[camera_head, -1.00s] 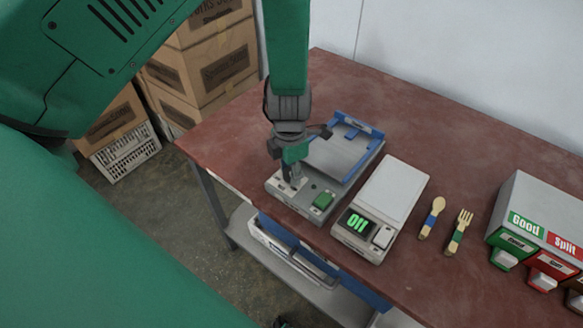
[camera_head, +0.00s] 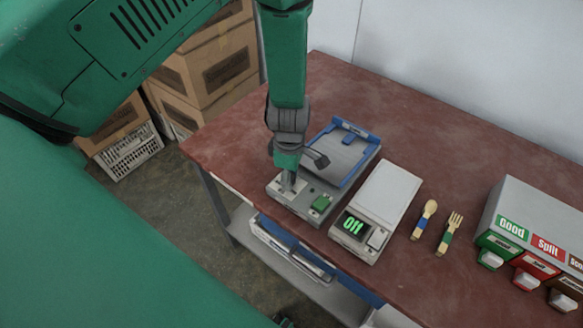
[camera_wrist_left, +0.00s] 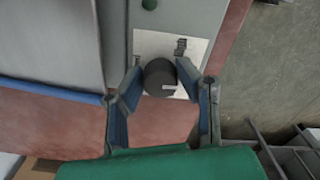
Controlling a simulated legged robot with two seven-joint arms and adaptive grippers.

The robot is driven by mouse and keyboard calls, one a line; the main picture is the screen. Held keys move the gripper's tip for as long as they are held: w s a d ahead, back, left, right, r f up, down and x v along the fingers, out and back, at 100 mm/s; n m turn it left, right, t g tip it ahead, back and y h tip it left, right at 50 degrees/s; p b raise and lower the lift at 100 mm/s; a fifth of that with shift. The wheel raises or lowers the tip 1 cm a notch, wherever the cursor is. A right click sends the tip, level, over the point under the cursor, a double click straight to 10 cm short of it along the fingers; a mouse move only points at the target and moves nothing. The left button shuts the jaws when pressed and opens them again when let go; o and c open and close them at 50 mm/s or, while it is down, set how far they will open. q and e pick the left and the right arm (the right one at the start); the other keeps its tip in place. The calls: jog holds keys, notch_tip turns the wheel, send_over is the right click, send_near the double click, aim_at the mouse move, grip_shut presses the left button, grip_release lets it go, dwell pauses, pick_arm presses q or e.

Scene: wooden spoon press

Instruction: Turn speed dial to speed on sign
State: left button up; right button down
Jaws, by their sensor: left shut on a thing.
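The press machine (camera_head: 271,190) stands near the front edge of the red table, with a blue-framed tray behind its control panel. My left gripper (camera_head: 288,184) points down at the panel's left part, beside the green button (camera_head: 321,203). In the left wrist view, the dark round speed dial (camera_wrist_left: 160,76) sits on a white plate (camera_wrist_left: 150,43). A pale mark on the dial points right. The left gripper (camera_wrist_left: 161,75) is shut on the dial, with one fingertip on each side. In the head view the gripper hides the dial. I cannot read a speed sign. My right gripper is not seen.
A sorting box (camera_head: 509,202) with labelled buttons is at the far right. Cardboard boxes (camera_head: 203,72) and a white crate (camera_head: 129,152) stand left of the table.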

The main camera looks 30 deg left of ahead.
pick_arm(q)
jog(key=shift+s+m, duration=0.1)
jog(key=shift+m, duration=0.4)
jog(key=o, duration=1.1)
jog(key=shift+a, duration=0.1)
jog(key=shift+a, duration=0.1)
jog(key=shift+r, duration=0.4)
notch_tip(320, 180, up, 11)
